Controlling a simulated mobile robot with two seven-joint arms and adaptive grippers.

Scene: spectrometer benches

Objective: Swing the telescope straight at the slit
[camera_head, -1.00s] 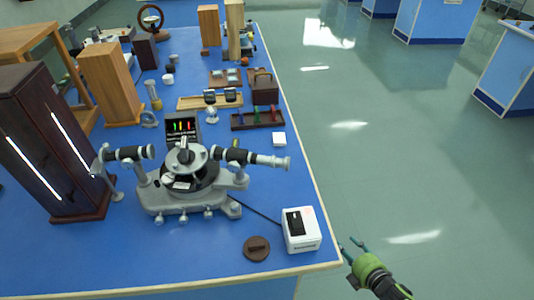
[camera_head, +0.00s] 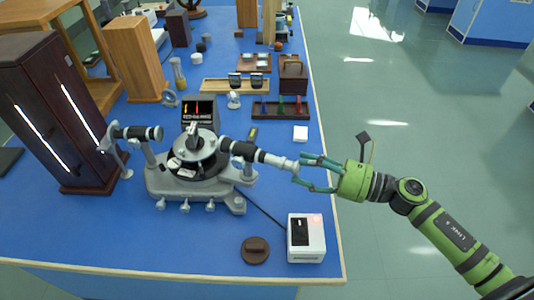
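The grey spectrometer (camera_head: 190,187) stands on the blue bench with a round dark table in its middle. Its black and silver telescope (camera_head: 258,153) points out to the right, sloping slightly toward the front right. A second, shorter tube (camera_head: 137,132) points left, toward a dark wooden cabinet; I cannot make out the slit itself. The two tubes are not quite in one line. My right gripper (camera_head: 299,170) is open, its teal fingers at the telescope's outer end, one on the far side and one on the near side. I cannot tell whether they touch it. My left gripper is not in view.
The dark cabinet (camera_head: 55,110) with bright strips stands at left. A small display (camera_head: 199,110) stands behind the spectrometer. A white box (camera_head: 306,238) and a brown disc (camera_head: 255,250) lie in front. A rack (camera_head: 280,110) stands behind the telescope. Open floor lies right.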

